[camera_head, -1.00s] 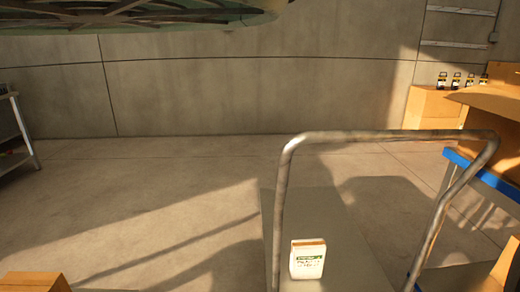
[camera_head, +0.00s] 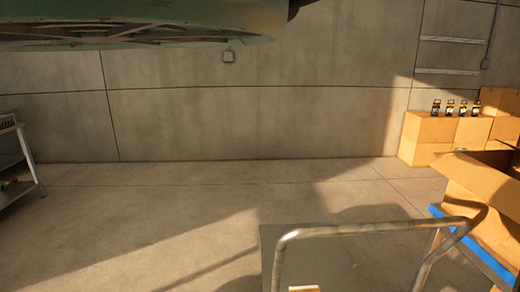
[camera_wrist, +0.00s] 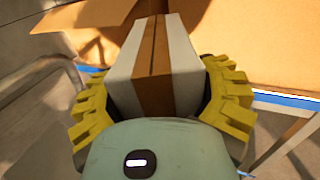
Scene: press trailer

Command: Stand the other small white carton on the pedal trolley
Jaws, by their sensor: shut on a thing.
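In the wrist view my gripper (camera_wrist: 160,100) is shut on a small white carton (camera_wrist: 185,65), its yellow ribbed fingers pressing both sides. A brown strip runs along the carton's near face. The trolley's metal handle (camera_head: 375,227) shows at the bottom right of the head view, and part of it at the left of the wrist view (camera_wrist: 35,75). The trolley's grey deck (camera_head: 330,262) shows behind the handle. Another small white carton (camera_head: 304,288) is only just visible at the bottom edge, its top inside the handle frame. My gripper is not in the head view.
A large open cardboard box (camera_head: 490,205) stands on a blue-edged surface (camera_head: 475,250) at the right; its flaps show behind the held carton. Stacked boxes (camera_head: 430,130) with several small bottles stand by the wall. A metal shelf (camera_head: 20,165) is at far left. The middle floor is clear.

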